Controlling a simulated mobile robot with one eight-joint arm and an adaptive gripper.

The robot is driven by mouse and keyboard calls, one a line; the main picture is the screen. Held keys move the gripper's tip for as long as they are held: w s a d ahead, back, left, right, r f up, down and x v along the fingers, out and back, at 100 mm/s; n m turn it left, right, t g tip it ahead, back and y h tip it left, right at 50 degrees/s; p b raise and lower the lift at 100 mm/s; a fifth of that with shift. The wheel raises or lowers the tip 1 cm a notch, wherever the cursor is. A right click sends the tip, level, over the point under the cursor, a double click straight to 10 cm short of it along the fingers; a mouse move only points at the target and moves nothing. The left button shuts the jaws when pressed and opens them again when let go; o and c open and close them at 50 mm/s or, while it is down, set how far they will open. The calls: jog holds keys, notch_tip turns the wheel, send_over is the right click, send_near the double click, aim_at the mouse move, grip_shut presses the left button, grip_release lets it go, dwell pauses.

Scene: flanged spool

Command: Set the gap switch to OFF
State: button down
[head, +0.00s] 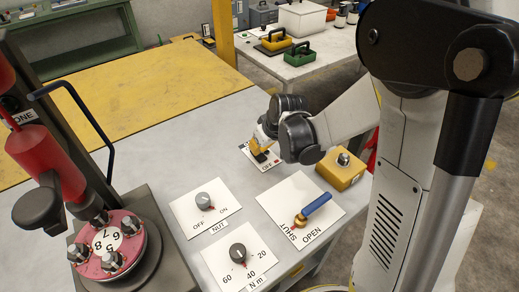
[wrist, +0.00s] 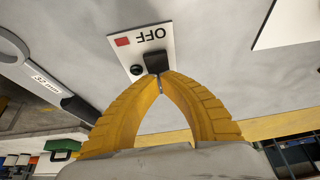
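The switch plate (head: 276,163) is white, with the word OFF and a red mark, and lies at the table's far side in the head view. The plate also shows upside down in the wrist view (wrist: 153,28). A black switch lever (wrist: 158,61) stands on it, with a small round black part (wrist: 137,70) beside it. My gripper (wrist: 160,76) has yellow fingers whose tips meet right at the near side of the lever; I cannot tell whether they touch it. In the head view my gripper (head: 260,152) hides part of the plate and the lever.
A NUT knob (head: 203,200), a N m dial (head: 238,252) and a blue-handled valve (head: 317,205) sit on nearby plates. A yellow box (head: 341,170) stands right of my gripper. A red press with a numbered turret (head: 118,240) is at left. A wrench (wrist: 40,76) lies at left in the wrist view.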

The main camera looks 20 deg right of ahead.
aim_at(259, 155)
notch_tip(259, 155, up, 4)
jog(key=p, duration=0.2)
jog(key=shift+r+p, duration=0.15)
jog(key=shift+p, duration=0.2)
jog(key=s+d+r+p, duration=0.2)
jog(key=s+r+p, duration=0.1)
jog(key=s+r, duration=0.2)
jog(key=shift+s+d+r, duration=0.2)
jog(key=shift+s+r, duration=0.15)
jog(key=shift+s, duration=0.75)
jog(key=s+a+r+m+t+h, duration=0.1)
jog(key=s+r+m, duration=0.2)
jog(key=s+r, duration=0.7)
jog(key=s, duration=0.4)
jog(key=shift+a+r+m+t+h, duration=0.15)
jog(key=shift+a+m+t+h, duration=0.15)
jog(key=shift+t, duration=0.1)
jog(key=shift+s, duration=0.1)
